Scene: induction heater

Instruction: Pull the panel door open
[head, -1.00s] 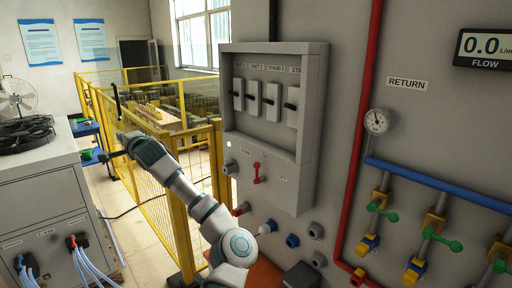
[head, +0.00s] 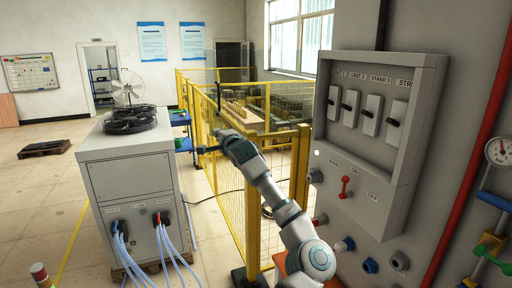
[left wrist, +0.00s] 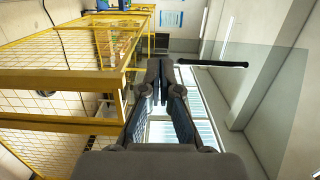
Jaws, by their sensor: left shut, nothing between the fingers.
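The grey wall panel (head: 414,155) stands at the right of the head view, with several switches and a red lever. Its door seems to be a clear pane (head: 285,88), standing swung out to the left of the panel. A dark upright handle (head: 218,92) is at the pane's far edge. In the left wrist view the tinted pane (left wrist: 262,110) is on the right, with the black bar handle (left wrist: 214,64) at its top. My left gripper (head: 204,150) is shut and empty, below the handle; contact with the pane is unclear. My right gripper is out of view.
A yellow mesh fence (head: 233,170) stands close behind my left arm. Open floor (head: 40,205) lies farther left.

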